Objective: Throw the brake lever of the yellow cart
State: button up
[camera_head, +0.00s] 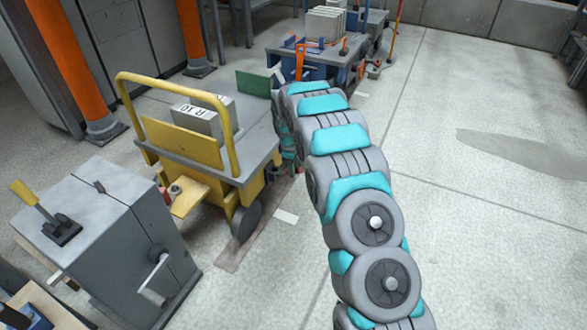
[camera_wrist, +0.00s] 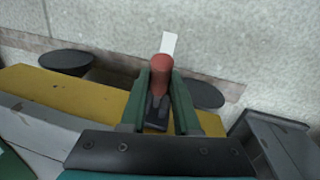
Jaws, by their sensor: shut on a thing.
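The yellow cart (camera_head: 252,165) stands left of my arm in the head view, with a yellow push bar and grey blocks on its deck. Its yellow side also shows in the wrist view (camera_wrist: 65,98). The brake lever (camera_wrist: 162,68) has a red grip and a dark base at the cart's side. My gripper (camera_wrist: 163,78) is shut on the red grip, one green finger on each side. In the head view my arm hides the lever and most of my gripper.
A grey cabinet (camera_head: 110,230) with a yellow-handled lever and a crank stands at the front left. A blue cart (camera_head: 325,62) with blocks stands behind. Orange posts (camera_head: 65,60) are at the left. The floor (camera_head: 490,210) at the right is clear.

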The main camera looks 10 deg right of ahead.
grip_shut()
dwell(0.6)
